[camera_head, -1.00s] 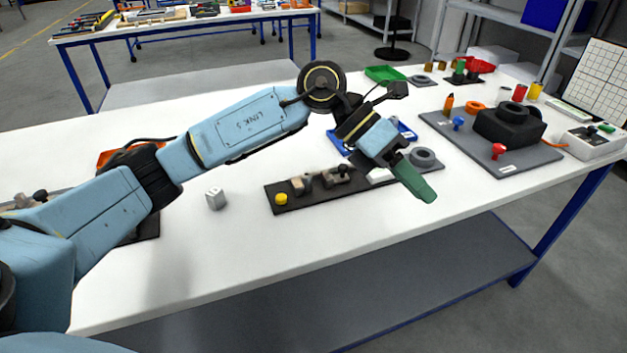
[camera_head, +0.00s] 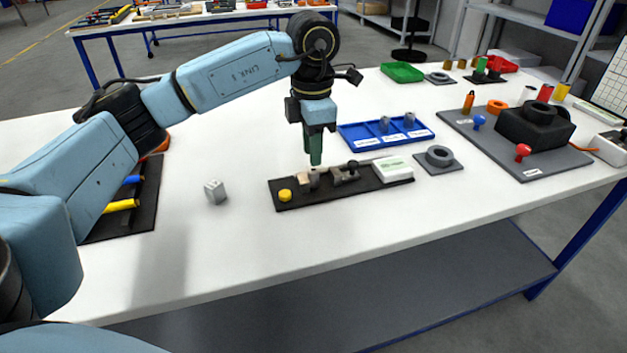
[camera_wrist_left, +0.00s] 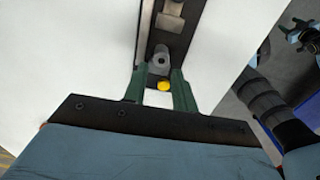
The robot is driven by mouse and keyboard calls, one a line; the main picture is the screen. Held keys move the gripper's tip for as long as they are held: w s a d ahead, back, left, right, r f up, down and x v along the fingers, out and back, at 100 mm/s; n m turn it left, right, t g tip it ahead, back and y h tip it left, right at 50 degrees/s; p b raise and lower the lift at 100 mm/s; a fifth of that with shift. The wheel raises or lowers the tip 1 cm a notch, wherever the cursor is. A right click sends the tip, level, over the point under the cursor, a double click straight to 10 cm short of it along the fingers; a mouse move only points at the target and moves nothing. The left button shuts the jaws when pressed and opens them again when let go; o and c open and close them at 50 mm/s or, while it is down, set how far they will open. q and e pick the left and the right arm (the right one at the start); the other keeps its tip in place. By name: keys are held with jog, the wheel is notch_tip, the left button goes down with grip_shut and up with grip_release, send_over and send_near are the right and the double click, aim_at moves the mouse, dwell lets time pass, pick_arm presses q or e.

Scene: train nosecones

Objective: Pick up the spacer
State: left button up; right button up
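No part is clearly marked as the spacer. A small light-grey block (camera_head: 215,192) lies alone on the white table, left of the black fixture board (camera_head: 330,194). Small grey parts (camera_head: 409,120) sit in a blue divided tray (camera_head: 352,143) behind the board. My left gripper (camera_head: 316,163) points down over the board's metal fittings, right of the grey block. In the wrist view its green fingers (camera_wrist_left: 159,78) are apart, with the yellow button (camera_wrist_left: 162,86) and a grey fitting (camera_wrist_left: 159,60) showing between them. Nothing is visibly held.
The board carries a yellow button (camera_head: 285,195) and a white box (camera_head: 393,170). A grey ring (camera_head: 439,155) lies on a plate to its right. A grey mat (camera_head: 550,162) holds a black block (camera_head: 535,126) and red and blue knobs. The table left of the board is mostly clear.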

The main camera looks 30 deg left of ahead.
aim_at(313, 170)
pick_arm(q)
jog(key=shift+d+f+b, duration=0.1)
jog(key=shift+f+b, duration=0.65)
jog(key=shift+f, duration=2.15)
pick_arm(e)
jog(key=w+r, duration=0.2)
jog(key=r, duration=0.1)
jog(key=shift+w+a+r, duration=0.2)
jog(key=shift+w+a, duration=0.05)
jog(key=shift+w, duration=0.15)
pick_arm(q)
grip_shut()
jog(key=shift+r, duration=0.2)
